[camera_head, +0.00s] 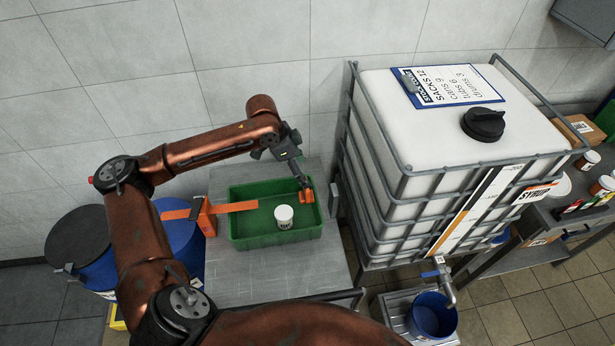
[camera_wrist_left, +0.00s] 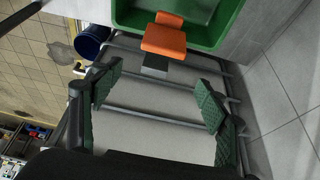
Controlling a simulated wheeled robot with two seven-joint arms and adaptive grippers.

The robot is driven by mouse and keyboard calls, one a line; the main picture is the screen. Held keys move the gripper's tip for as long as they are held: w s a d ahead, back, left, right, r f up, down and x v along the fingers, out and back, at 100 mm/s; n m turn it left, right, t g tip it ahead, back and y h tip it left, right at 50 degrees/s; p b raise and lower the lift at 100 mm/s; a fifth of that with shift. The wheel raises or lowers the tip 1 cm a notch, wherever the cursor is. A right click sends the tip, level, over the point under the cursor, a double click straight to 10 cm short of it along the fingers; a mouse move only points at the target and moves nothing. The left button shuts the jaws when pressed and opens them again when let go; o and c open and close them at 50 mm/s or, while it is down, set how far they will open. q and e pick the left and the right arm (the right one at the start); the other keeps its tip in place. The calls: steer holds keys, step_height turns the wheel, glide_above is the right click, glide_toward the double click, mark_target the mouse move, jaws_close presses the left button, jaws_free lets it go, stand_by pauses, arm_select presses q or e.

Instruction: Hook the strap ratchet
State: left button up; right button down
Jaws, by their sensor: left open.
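A green tray (camera_head: 277,239) stands on a grey table. An orange strap (camera_head: 235,207) lies across its left rim, with an orange block (camera_head: 207,216) on the strap just outside the tray. A second orange piece (camera_head: 306,197) is at the tray's right wall; in the left wrist view this orange piece (camera_wrist_left: 164,40) lies at the green rim with a grey end (camera_wrist_left: 155,67) sticking out. I cannot tell which piece is the ratchet. My left gripper (camera_head: 300,178) is just above the right-hand piece. In the left wrist view my left gripper (camera_wrist_left: 158,96) is open and empty, fingers apart.
A white can (camera_head: 284,216) stands in the tray. A large caged white tank (camera_head: 440,130) stands close on the right, with a blue bucket (camera_head: 432,316) under its tap. Blue drums (camera_head: 180,240) stand left. The table front (camera_head: 270,280) is clear.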

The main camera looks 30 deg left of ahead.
mark_target(306, 191)
arm_select(q)
steer(key=shift+s+a+r, duration=0.15)
steer(key=shift+r, duration=0.25)
steer(key=f+g+y+p, duration=0.1)
steer(key=w+d+f+g+y+p, duration=0.1)
steer(key=p, duration=0.1)
steer(key=shift+d+f+y, duration=0.15)
steer(key=shift+f+y, duration=0.1)
steer(key=shift+y, duration=0.15)
steer(key=shift+f+g+y+p, duration=0.25)
steer(key=shift+g+y+p, duration=0.05)
steer(key=shift+g, duration=0.1)
steer(key=shift+f, duration=0.3)
step_height(306, 191, down, 8)
steer(key=shift+r, duration=0.2)
steer(key=shift+c, duration=0.4)
